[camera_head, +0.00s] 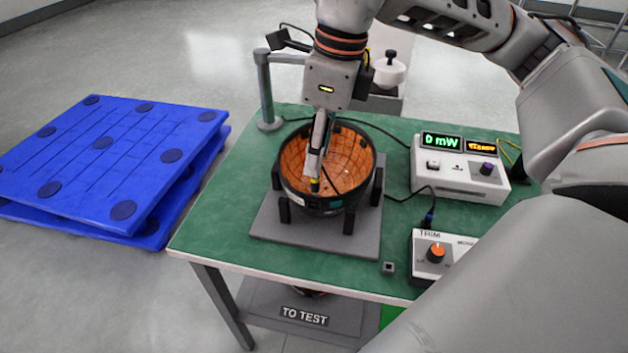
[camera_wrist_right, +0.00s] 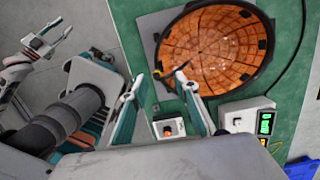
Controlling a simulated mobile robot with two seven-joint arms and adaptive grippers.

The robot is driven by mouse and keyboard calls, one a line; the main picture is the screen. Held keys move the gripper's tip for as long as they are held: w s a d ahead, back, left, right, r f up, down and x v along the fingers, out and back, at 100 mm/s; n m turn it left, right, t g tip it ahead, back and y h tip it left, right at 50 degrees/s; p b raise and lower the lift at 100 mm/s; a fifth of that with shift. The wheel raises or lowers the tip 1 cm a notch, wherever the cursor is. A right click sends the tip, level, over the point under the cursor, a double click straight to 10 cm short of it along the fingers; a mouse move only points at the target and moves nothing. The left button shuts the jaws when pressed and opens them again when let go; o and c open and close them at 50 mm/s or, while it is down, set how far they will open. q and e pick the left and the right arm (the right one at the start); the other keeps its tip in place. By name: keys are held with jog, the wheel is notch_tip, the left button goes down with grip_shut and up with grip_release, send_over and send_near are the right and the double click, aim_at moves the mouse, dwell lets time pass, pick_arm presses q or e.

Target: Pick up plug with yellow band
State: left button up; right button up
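The plug with a yellow band (camera_head: 314,186) is a small dark piece at the front inner side of the round bowl (camera_head: 295,197). It also shows in the wrist view (camera_wrist_right: 157,74) near the bowl's rim. My right gripper (camera_head: 316,178) reaches down over the bowl, fingertips at the plug. In the wrist view its two fingers (camera_wrist_right: 159,84) stand apart, with the plug in line with the gap. Whether they touch it cannot be seen. My left gripper (camera_wrist_right: 47,35) shows only in the wrist view, with fingers spread and empty, away from the bowl.
The orange-lined bowl stands in a grey holder on the green table (camera_head: 220,212). A meter (camera_head: 460,178) reading 0 mW and a TRIM box (camera_head: 424,262) are to the right. A post (camera_head: 265,90) stands at the back left. Blue pallets (camera_head: 110,160) lie left of the table.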

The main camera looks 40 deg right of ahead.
aim_at(315, 183)
jog(key=f, duration=0.3)
jog(key=f+b, duration=0.1)
jog(key=f, duration=0.1)
jog(key=shift+s+a+f, duration=0.1)
jog(key=shift+a+f, duration=0.05)
jog(key=shift+a, duration=0.2)
grip_shut()
